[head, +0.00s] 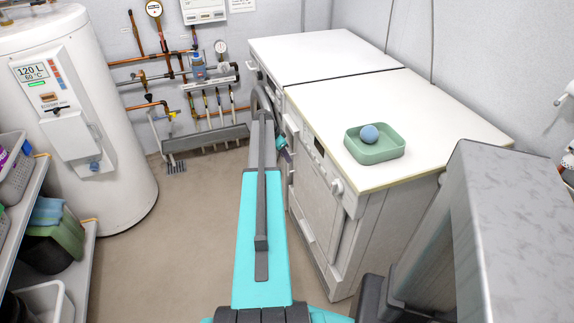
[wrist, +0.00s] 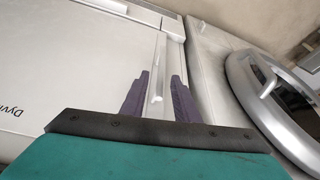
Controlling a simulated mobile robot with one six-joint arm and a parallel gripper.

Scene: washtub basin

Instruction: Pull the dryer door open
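The nearer white appliance (head: 325,190) has a flat front, and I take it as the dryer. In the wrist view a flat pale door panel (wrist: 75,75) with dark lettering at its left fills the left side. A long pale bar, apparently the door handle (wrist: 158,72), runs along the panel's right edge. My gripper (wrist: 160,90) is open, with one dark purple finger on each side of the bar's near end. Gaps show between the fingers and the bar; contact cannot be told. In the head view my gripper (head: 283,150) is at the appliance's front, partly hidden by my arm.
A round door with a metal ring (wrist: 275,90) is on the neighbouring machine at right in the wrist view. A green tray (head: 375,150) with a blue ball (head: 369,133) sits on the white top. A white boiler (head: 75,110) and shelf (head: 85,265) stand left; floor between is clear.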

